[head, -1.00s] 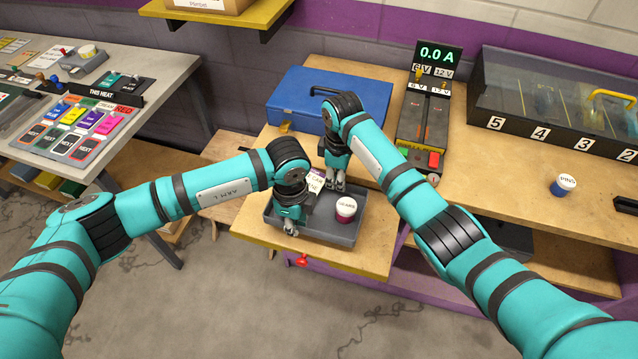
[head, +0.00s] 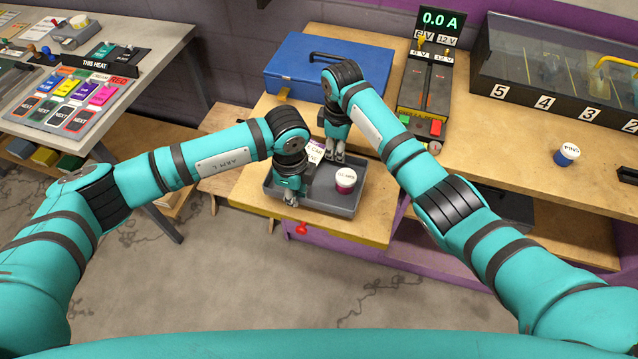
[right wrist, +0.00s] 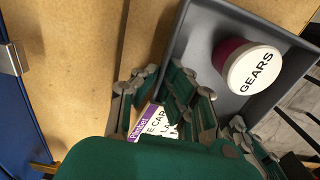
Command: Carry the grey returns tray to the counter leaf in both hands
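The grey returns tray (head: 330,206) sits level over the wooden counter leaf (head: 375,222); I see no clear gap under it. It holds a white-lidded tub marked GEARS (head: 345,180) and a printed card (head: 316,152), partly hidden by my arms. My left gripper (head: 290,199) is at the tray's near left wall, its fingers close together on the rim. My right gripper (head: 335,156) is at the far wall. In the right wrist view its fingertips (right wrist: 162,70) converge on either side of the tray's wall (right wrist: 172,40), and the tub (right wrist: 250,68) stands upright inside.
A blue case (head: 300,68) and a power supply (head: 427,90) stand behind the leaf. A tub marked PINS (head: 567,155) stands on the right counter, before a numbered clear case (head: 540,70). A table with coloured cards (head: 120,60) is at left. A red knob (head: 301,229) sits below the leaf's front.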

